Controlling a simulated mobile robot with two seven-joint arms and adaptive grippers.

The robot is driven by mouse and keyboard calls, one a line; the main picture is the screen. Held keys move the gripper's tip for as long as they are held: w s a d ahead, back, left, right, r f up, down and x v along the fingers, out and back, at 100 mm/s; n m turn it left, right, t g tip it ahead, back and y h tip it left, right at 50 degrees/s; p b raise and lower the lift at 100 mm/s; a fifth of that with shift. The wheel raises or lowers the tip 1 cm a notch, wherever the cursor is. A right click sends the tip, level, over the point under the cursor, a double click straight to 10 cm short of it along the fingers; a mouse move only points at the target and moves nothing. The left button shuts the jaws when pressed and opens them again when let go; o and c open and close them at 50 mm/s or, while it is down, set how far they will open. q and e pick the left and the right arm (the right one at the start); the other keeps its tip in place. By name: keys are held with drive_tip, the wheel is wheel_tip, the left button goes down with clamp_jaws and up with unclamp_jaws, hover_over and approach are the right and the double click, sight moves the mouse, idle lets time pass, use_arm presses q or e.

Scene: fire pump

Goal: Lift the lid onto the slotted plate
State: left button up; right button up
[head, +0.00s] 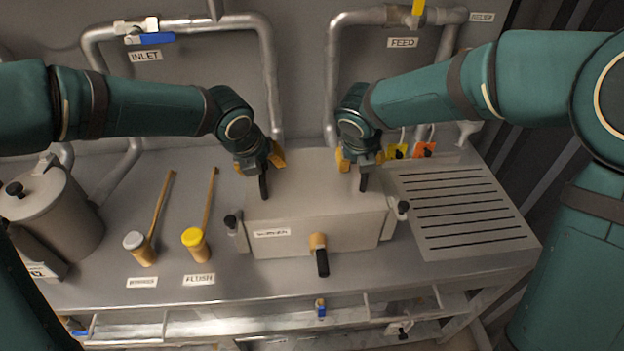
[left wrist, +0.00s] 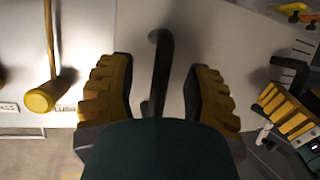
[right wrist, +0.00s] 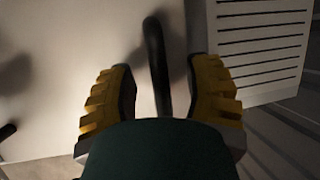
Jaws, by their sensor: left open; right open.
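The lid (head: 312,190) is the flat grey top of the box in the middle of the bench and has two black handles. My left gripper (head: 262,164) is open over the lid's left side, and the left handle (left wrist: 160,72) stands between its fingers in the left wrist view. My right gripper (head: 361,164) is open over the lid's right side, and the right handle (right wrist: 156,62) stands between its fingers in the right wrist view. Gaps show beside both handles. The slotted plate (head: 508,232) lies bare to the right of the box.
Black-knobbed clamps (head: 235,230) and (head: 396,215) stand at the box's sides, and a black-tipped valve (head: 320,255) juts from its front. A grey canister (head: 58,215) stands far left.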

use_arm(q)
drive_tip(key=shift+f, duration=0.15)
use_arm(e)
drive_tip(key=shift+w+f, duration=0.1)
drive_tip(key=shift+f, duration=0.05)
use_arm(q)
clamp_jaws()
use_arm(e)
clamp_jaws()
use_arm(q)
drive_tip(key=shift+d+r, duration=0.1)
drive_tip(key=shift+r, duration=0.15)
use_arm(e)
drive_tip(key=shift+r, duration=0.25)
